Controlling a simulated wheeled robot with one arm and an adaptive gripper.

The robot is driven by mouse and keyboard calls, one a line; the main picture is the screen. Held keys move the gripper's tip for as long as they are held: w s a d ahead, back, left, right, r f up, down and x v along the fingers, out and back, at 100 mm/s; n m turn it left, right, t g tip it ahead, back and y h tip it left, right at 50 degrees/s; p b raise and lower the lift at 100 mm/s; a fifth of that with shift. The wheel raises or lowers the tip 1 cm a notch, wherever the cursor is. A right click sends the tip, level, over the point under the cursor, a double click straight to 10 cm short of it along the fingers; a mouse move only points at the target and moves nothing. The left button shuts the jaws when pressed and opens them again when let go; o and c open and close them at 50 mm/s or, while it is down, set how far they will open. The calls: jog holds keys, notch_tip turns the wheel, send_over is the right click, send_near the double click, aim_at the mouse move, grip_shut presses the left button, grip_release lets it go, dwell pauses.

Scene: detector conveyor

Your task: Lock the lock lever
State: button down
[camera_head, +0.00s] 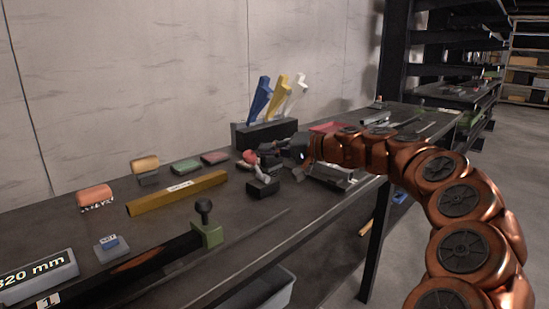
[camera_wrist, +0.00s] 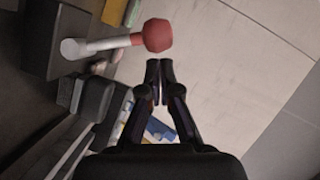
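The lock lever (camera_wrist: 112,43) shows in the wrist view as a pale rod with a red knob (camera_wrist: 157,35) at its right end. In the head view the red knob (camera_head: 250,157) is small, just left of my gripper (camera_head: 276,152), whose fingers are dark and hard to make out there. In the wrist view my gripper (camera_wrist: 160,68) has its fingertips together with nothing between them. The tips lie just below the knob in the picture, and a small gap shows between them. The lever's base is only partly visible.
A dark holder (camera_head: 265,131) with blue, yellow and white tools stands behind my gripper. A yellow bar (camera_head: 178,192) and several coloured blocks lie on the dark bench (camera_head: 245,232) to the left. A black knobbed rod on a green block (camera_head: 208,235) is nearer.

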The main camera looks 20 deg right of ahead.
jog(key=shift+s+a+f+n+h+b, duration=0.1)
jog(key=shift+s+a+n+h+b, duration=0.1)
jog(key=shift+a+n+b, duration=0.15)
jog(key=shift+s+a+n+h+b, duration=0.1)
jog(key=shift+a+n+h+b, duration=0.1)
jog(key=shift+a+n+b, duration=0.1)
jog(key=shift+s, duration=0.1)
dwell(0.3)
